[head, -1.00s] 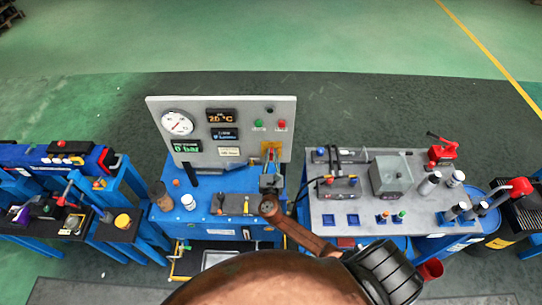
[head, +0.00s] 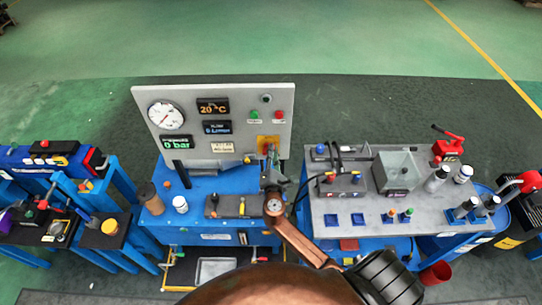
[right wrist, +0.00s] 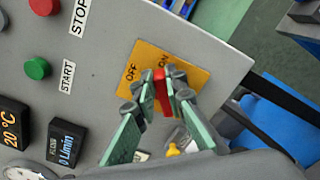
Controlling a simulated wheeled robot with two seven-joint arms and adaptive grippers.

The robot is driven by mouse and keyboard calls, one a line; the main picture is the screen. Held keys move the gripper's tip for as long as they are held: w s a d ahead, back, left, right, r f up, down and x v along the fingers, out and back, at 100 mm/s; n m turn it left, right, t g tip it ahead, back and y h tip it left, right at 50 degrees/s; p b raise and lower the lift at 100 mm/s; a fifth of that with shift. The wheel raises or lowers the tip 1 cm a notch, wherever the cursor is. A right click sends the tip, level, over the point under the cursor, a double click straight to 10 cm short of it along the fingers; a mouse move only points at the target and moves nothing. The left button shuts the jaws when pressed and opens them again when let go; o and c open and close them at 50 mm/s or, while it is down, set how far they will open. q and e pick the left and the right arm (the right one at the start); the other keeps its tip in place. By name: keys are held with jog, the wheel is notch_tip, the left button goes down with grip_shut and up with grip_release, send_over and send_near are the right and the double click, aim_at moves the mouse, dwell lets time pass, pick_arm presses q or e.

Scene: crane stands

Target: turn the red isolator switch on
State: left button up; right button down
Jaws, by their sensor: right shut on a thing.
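The red isolator switch (right wrist: 160,88) has a red handle on a yellow plate (right wrist: 135,66) marked OFF and ON. The plate also shows in the head view (head: 263,142), at the lower right of the grey panel. My right gripper (right wrist: 161,84) is shut on the red handle, one finger on each side. In the right wrist view the handle's red end lies between the OFF and ON labels; the fingers hide part of it. In the head view my right gripper (head: 271,158) is at the plate and hides the handle. My left gripper is not in view.
The grey panel (head: 200,95) also carries a dial gauge (head: 165,115), displays, a green START button (right wrist: 37,68) and a red STOP button (right wrist: 44,5). A blue bench (head: 200,228) stands below it. A grey bench (head: 345,238) with tools is at the right.

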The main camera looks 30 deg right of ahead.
jog(key=shift+s+d+f+m+b, duration=0.1)
jog(key=shift+f+m+b, duration=0.2)
jog(key=shift+m+b, duration=1)
jog(key=shift+d+f+m+b, duration=0.1)
jog(key=shift+f+m+b, duration=0.2)
jog(key=shift+m+b, duration=0.95)
jog(key=shift+s+d+f+m+b, duration=0.1)
jog(key=shift+f+m+b, duration=0.2)
jog(key=shift+m+b, duration=1)
jog(key=shift+m, duration=0.35)
jog(key=c, duration=2)
grip_release()
jog(key=shift+o, duration=0.2)
jog(key=v, duration=1.2)
